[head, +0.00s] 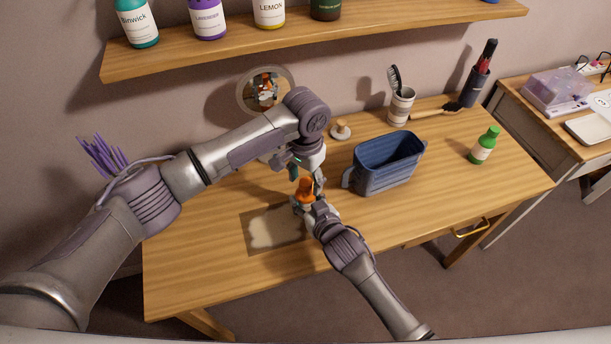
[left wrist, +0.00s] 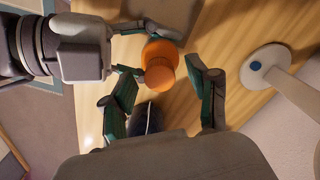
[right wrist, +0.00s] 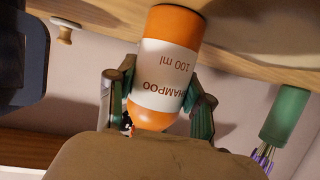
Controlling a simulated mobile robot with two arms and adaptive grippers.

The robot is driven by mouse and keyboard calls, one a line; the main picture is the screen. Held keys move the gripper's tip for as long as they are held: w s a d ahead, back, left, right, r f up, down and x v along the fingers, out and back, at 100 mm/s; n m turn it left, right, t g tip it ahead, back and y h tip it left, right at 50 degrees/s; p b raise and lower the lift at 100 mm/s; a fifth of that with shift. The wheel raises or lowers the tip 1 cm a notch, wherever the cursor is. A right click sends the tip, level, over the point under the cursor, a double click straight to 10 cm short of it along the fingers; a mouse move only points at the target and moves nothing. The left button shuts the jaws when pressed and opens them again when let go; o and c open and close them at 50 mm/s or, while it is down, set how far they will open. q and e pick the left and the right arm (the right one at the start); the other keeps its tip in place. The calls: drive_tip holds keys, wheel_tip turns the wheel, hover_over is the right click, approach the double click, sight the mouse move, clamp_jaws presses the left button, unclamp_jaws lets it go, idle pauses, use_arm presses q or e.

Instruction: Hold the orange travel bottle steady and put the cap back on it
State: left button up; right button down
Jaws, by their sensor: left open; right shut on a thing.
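The orange travel bottle (head: 305,187) stands over the desk near the mat, with a white "SHAMPOO 100 ml" label in the right wrist view (right wrist: 165,75). My right gripper (head: 306,200) is shut on its sides. A round orange top, apparently the cap (left wrist: 160,75), shows in line with the wider bottle body (left wrist: 163,50) in the left wrist view; I cannot tell whether it is seated. My left gripper (left wrist: 161,72) is open, its fingers on either side of that top with gaps visible. In the head view, my left arm partly hides the bottle.
A blue bin (head: 388,163) stands just right of the grippers. A light mat (head: 272,232) lies at front left. A round mirror (head: 266,90), a brush cup (head: 400,105) and a green bottle (head: 484,146) stand farther off. The shelf (head: 320,38) runs above; the desk's right front is clear.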

use_arm(q)
drive_tip(key=shift+r, duration=0.1)
wheel_tip(320, 180, up, 12)
idle(0.5)
use_arm(e)
drive_tip(key=shift+c, duration=1.9)
unclamp_jaws()
drive_tip(key=v, duration=1.2)
